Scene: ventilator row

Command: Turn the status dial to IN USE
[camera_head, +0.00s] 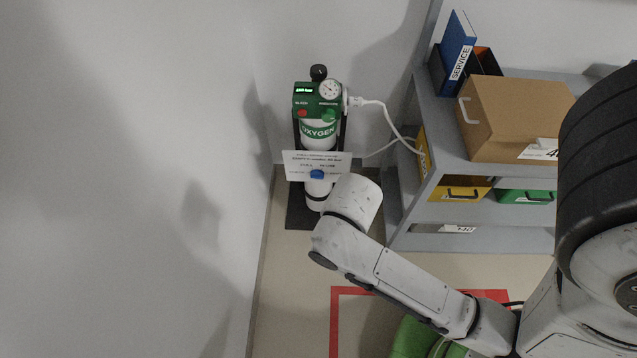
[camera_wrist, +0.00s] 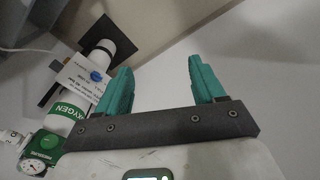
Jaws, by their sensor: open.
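The status dial is a small blue knob (camera_head: 317,174) on a white printed card (camera_head: 300,166) fixed to the front of the oxygen cylinder (camera_head: 318,133). The card's lettering is too small to read surely, and I cannot tell which way the knob points. In the wrist view the blue knob (camera_wrist: 96,76) lies left of my gripper (camera_wrist: 161,62), apart from its nearer teal finger. My gripper is open with nothing between its fingers. In the head view my arm reaches close beside the cylinder, and the gripper itself is not seen there.
A green regulator head with a gauge (camera_head: 331,89) tops the cylinder, and a white hose (camera_head: 383,110) runs right from it. A grey shelf (camera_head: 424,236) with a cardboard box (camera_head: 515,115) stands at right. A bare wall (camera_head: 130,180) is close on the left.

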